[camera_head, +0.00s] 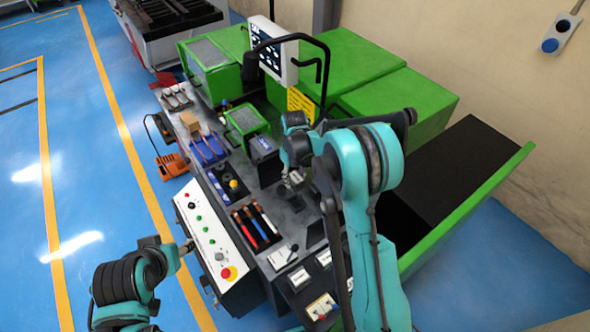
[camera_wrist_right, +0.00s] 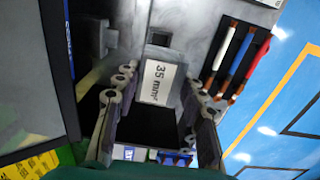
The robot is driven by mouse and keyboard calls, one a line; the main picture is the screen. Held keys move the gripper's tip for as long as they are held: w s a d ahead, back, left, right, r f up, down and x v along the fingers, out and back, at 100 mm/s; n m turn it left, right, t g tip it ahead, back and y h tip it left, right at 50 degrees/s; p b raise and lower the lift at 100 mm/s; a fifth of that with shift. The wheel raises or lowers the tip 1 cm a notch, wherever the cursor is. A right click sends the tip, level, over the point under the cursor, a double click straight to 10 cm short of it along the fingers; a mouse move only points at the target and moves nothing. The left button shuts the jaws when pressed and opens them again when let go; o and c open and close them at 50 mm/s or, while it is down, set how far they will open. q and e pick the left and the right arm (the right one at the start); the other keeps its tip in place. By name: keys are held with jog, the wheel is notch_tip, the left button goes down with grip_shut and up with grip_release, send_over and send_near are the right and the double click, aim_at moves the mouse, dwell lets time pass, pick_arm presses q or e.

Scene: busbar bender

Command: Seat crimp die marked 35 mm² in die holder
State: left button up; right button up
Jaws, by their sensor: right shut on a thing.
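The crimp die marked 35 mm² (camera_wrist_right: 158,84) shows its white label between the two fingers of my right gripper (camera_wrist_right: 163,92) in the right wrist view. The right gripper is shut on it. A grey block with a dark square opening (camera_wrist_right: 161,38), which may be the die holder, lies just beyond the die; I cannot tell whether they touch. In the head view the right gripper (camera_head: 292,184) is low over the grey bench top, and the die is not clear there. My left gripper (camera_head: 186,247) is left of the control panel, its fingers too small to read.
Red, blue and white bars with copper ends (camera_head: 252,228) lie in a black tray beside the work area. A monitor (camera_head: 274,50) and a green machine housing (camera_head: 370,75) stand behind. A white control panel (camera_head: 207,240) with buttons is at the front left. Blue floor (camera_head: 100,190) is clear at left.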

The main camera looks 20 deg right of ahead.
aim_at(295, 183)
notch_tip(295, 183, down, 3)
jog(key=shift+w+d+f+b, duration=0.1)
jog(key=shift+w+f+b, duration=0.1)
jog(key=shift+b, duration=0.15)
jog(key=shift+s+r, duration=0.1)
jog(key=shift+s, duration=0.05)
jog(key=shift+f+b, duration=0.6)
jog(key=shift+b, duration=0.1)
jog(key=shift+f+b, duration=1.9)
jog(key=shift+f, duration=0.45)
jog(key=shift+b, duration=0.5)
jog(key=shift+f+b, duration=1.4)
jog(key=shift+f, duration=0.05)
